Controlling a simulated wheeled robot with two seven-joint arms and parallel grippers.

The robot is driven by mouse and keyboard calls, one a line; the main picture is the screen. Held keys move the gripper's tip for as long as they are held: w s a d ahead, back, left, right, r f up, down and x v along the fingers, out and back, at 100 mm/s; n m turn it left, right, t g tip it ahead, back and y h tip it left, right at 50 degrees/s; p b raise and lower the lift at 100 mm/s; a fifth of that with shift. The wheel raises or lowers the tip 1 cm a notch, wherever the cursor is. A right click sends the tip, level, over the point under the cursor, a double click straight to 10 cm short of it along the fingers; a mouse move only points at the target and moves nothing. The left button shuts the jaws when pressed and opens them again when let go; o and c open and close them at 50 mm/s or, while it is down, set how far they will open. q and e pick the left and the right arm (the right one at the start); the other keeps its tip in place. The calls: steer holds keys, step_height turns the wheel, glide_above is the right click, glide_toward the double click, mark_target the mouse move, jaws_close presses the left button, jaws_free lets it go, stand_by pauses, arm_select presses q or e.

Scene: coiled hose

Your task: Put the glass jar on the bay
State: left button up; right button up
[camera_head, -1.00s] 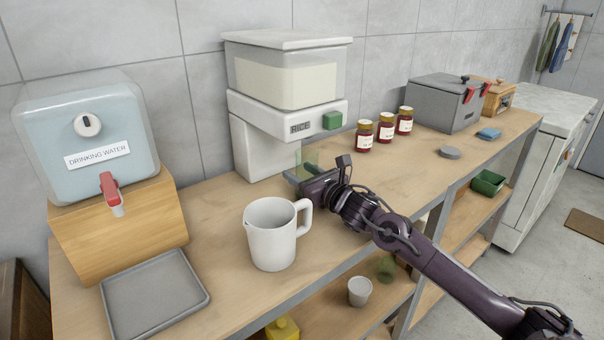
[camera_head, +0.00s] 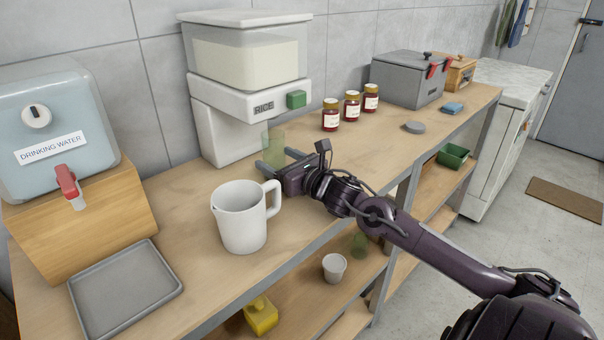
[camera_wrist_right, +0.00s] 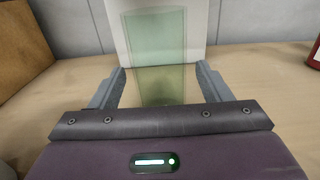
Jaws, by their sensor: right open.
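The glass jar (camera_head: 273,146), a clear greenish tumbler shape, stands upright on the counter in front of the white rice dispenser (camera_head: 222,140). My right gripper (camera_head: 274,160) is open around it. In the right wrist view the jar (camera_wrist_right: 157,60) stands between the two spread fingers (camera_wrist_right: 157,82), with a gap on each side. I take the bay to be the recess under the dispenser's head; the jar is close by, and I cannot tell whether it is inside. My left gripper is not in view.
A white jug (camera_head: 240,222) stands close to my right gripper, nearer the front edge. A water dispenser (camera_head: 52,130) and grey tray (camera_head: 125,287) are at left. Several red jars (camera_head: 331,116), a grey disc (camera_head: 414,127) and a grey box (camera_head: 409,80) are farther right.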

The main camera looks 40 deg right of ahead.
mark_target(282, 162)
steer(key=s, duration=0.6)
steer(key=shift+s+d+f, duration=0.1)
steer(key=shift+s+d, duration=0.1)
steer(key=shift+s, duration=0.1)
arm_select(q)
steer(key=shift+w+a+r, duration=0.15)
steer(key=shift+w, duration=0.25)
arm_select(e)
steer(key=shift+s+d, duration=0.1)
steer(key=shift+s, duration=0.8)
